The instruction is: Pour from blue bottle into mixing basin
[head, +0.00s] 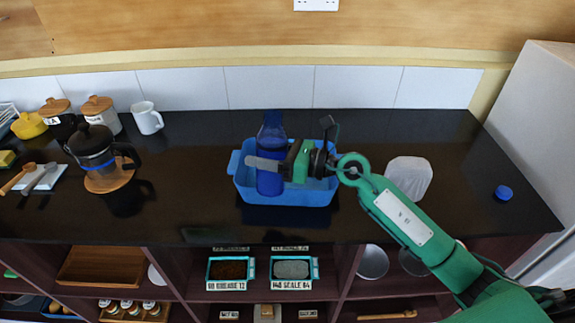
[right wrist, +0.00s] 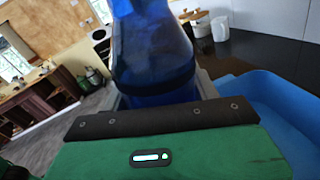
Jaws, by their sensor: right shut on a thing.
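The blue bottle (head: 270,180) stands about upright in the head view, neck up. My right gripper (head: 271,164) is shut around its middle, one grey finger across its near side. In the right wrist view the bottle (right wrist: 155,60) fills the space between the fingers. The light blue mixing basin (head: 300,196) sits on the dark counter; the bottle overlaps its left half in the picture. I cannot tell whether its base is inside, above or just in front of the basin. The basin's edge shows at right in the right wrist view (right wrist: 280,105). My left gripper is out of view.
A blue cap (head: 503,193) lies on the counter at far right. A whitish rounded thing (head: 408,178) is right of the basin, beyond my forearm. A French press (head: 95,150) on a wooden coaster, a white mug (head: 147,118) and lidded jars stand left. Counter between press and basin is clear.

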